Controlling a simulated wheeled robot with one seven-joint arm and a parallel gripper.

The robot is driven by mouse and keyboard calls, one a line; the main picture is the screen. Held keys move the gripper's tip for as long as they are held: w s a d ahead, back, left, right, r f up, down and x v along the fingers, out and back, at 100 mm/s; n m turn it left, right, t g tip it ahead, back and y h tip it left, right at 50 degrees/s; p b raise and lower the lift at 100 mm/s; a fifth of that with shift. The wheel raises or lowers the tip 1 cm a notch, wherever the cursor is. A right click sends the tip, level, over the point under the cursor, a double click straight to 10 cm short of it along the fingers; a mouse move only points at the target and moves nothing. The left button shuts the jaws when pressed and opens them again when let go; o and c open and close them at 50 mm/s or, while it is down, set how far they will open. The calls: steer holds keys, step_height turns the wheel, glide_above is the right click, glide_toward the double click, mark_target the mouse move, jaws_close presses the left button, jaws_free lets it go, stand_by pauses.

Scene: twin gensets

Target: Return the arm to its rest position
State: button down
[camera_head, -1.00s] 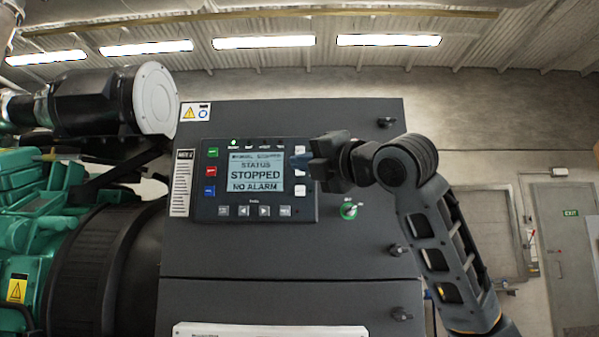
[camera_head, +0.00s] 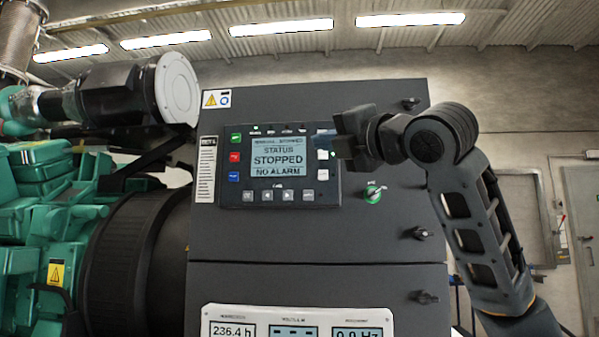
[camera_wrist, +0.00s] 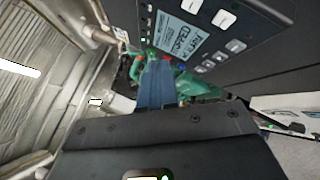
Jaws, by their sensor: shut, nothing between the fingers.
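My gripper (camera_head: 345,138) is at the right edge of the control panel (camera_head: 320,195) in the head view, in front of the dark cabinet. My arm comes up from the lower right and bends at the wrist joint. In the wrist view, my gripper (camera_wrist: 156,84) shows as shut fingers with nothing held, and the panel's screen (camera_wrist: 187,35) lies beyond and above them. The panel's screen (camera_head: 275,160) reads STATUS STOPPED, NO ALARM. I cannot tell from these views whether the fingers touch the panel.
A meter plate (camera_head: 222,313) is below. A green engine (camera_head: 40,240) and black duct (camera_head: 135,260) stand at left. A grey door (camera_head: 585,220) is at far right.

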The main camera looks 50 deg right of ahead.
steer(key=w+a+f+m, duration=0.25)
steer(key=f+m, duration=0.45)
steer(key=f, duration=0.7)
steer(key=w+a+f+m, duration=0.25)
steer(key=f+m, duration=0.45)
steer(key=f, duration=0.8)
steer(key=s+a+f+m, duration=0.2)
steer(key=a+f, duration=0.1)
steer(key=f, duration=0.3)
steer(key=s+a+f+m, duration=0.2)
steer(key=s+f+m, duration=0.1)
steer(key=f, duration=0.3)
steer(key=s+a+f+m+g, duration=0.2)
steer(key=s+a+f, duration=0.2)
steer(key=s+f, duration=0.4)
steer(key=s+a+f+m+g, duration=0.1)
steer(key=s+a+f+m, duration=0.1)
steer(key=s+a+f, duration=0.45)
steer(key=s+f+g+y, duration=0.1)
steer(key=s+f, duration=0.1)
steer(key=s, duration=0.8)
steer(key=s+f+g+y, duration=0.1)
steer(key=s, duration=0.9)
steer(key=shift+a+f+g+y, duration=0.2)
steer(key=shift+f+g+y, duration=0.1)
steer(key=shift+f+y, duration=0.1)
